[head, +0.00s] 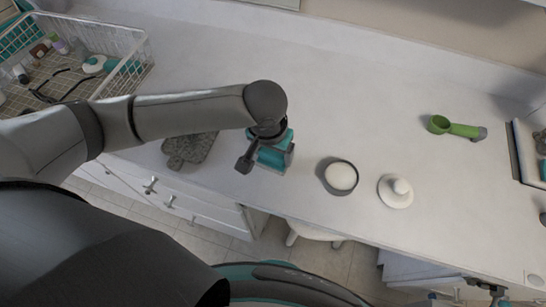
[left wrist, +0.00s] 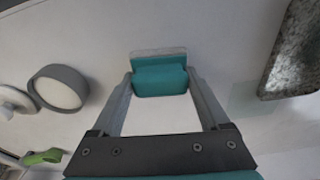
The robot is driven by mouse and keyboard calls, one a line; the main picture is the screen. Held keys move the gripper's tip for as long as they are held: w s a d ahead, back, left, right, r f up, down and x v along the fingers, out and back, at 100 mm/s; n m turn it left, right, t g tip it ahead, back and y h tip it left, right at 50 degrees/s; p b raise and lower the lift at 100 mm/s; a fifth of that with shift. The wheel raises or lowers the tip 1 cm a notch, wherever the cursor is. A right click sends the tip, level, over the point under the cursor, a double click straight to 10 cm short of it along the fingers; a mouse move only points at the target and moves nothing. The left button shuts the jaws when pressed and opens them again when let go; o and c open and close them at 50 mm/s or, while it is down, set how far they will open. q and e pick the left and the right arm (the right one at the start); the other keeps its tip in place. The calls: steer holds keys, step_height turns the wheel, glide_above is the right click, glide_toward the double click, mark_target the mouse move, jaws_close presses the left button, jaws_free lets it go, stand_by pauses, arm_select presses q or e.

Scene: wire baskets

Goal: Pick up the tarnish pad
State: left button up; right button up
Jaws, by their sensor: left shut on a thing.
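The tarnish pad, which I take to be the teal block with a pale grey edge (left wrist: 160,80), is between the two fingers of my left gripper (left wrist: 160,88) in the left wrist view. Both fingers touch its sides, and the gripper is shut on it. In the head view, my left gripper (head: 270,158) is over the front part of the white counter. The wrist and fingers hide much of the pad there. I cannot tell whether the pad touches the counter.
On the white counter (head: 330,110) are a grey stone board (head: 187,150), a dark-rimmed round dish (head: 338,177), a white knobbed lid (head: 396,191) and a green scoop (head: 452,127). A wire basket (head: 125,45) of items stands at the back left. The counter's middle is clear.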

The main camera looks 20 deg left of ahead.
mark_target(273, 152)
arm_select(q)
steer(key=c, duration=0.5)
steer(key=shift+o, duration=0.2)
steer(key=shift+r, duration=0.1)
step_height(273, 152, up, 20)
steer(key=p, duration=0.5)
steer(key=shift+p, duration=0.3)
